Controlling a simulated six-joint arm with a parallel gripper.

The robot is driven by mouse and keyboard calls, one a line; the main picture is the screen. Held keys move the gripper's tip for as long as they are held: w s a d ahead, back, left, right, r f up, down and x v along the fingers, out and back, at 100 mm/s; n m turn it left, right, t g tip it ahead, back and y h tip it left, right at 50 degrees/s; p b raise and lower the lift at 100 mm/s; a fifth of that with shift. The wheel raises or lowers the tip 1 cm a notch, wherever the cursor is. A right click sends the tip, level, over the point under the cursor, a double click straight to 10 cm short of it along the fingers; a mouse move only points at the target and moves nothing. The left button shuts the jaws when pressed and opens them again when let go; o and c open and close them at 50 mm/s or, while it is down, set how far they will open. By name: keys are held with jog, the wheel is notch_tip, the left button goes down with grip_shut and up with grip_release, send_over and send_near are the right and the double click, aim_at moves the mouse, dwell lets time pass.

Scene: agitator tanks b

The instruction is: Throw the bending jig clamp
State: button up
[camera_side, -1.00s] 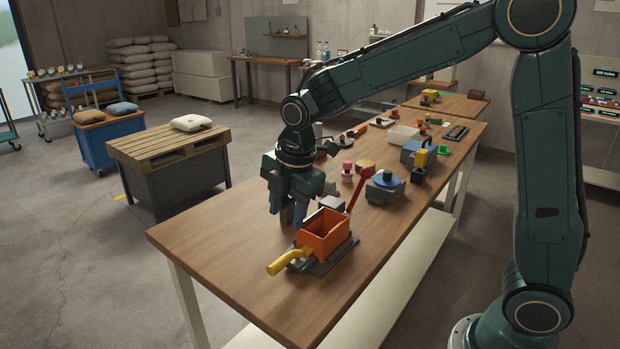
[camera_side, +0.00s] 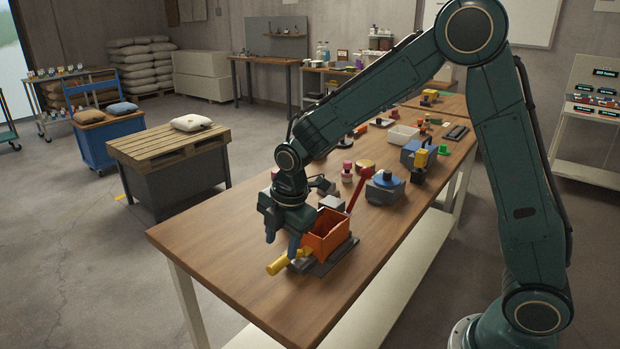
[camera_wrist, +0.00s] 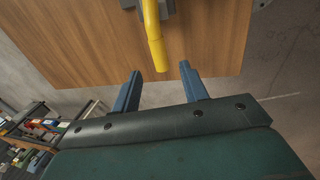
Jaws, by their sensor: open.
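An open-topped orange box (camera_side: 326,232) stands on a dark base plate (camera_side: 325,264) near the front end of the wooden workbench. A yellow handle (camera_side: 277,267) sticks out from its near left side. I cannot tell for sure which part is the bending jig clamp. A red lever (camera_side: 361,187) stands tilted just behind the box, by a grey block (camera_side: 332,202). My gripper (camera_side: 282,243) is open and empty, just above the yellow handle. In the wrist view the yellow handle (camera_wrist: 154,35) points down between my fingertips (camera_wrist: 160,68), with gaps on both sides.
A grey block with a blue round top (camera_side: 385,180) and a blue-grey unit with a yellow part (camera_side: 421,158) stand farther back on the workbench (camera_side: 220,235). A white tray (camera_side: 403,134) lies beyond. The bench's front left is bare.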

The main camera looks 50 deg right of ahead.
aim_at(279, 261)
jog(key=shift+w+f, duration=0.2)
jog(key=shift+f, duration=0.75)
jog(key=shift+w+f, duration=0.15)
jog(key=shift+f, duration=0.8)
jog(key=shift+w+f, duration=0.2)
jog(key=shift+f, duration=0.75)
grip_shut()
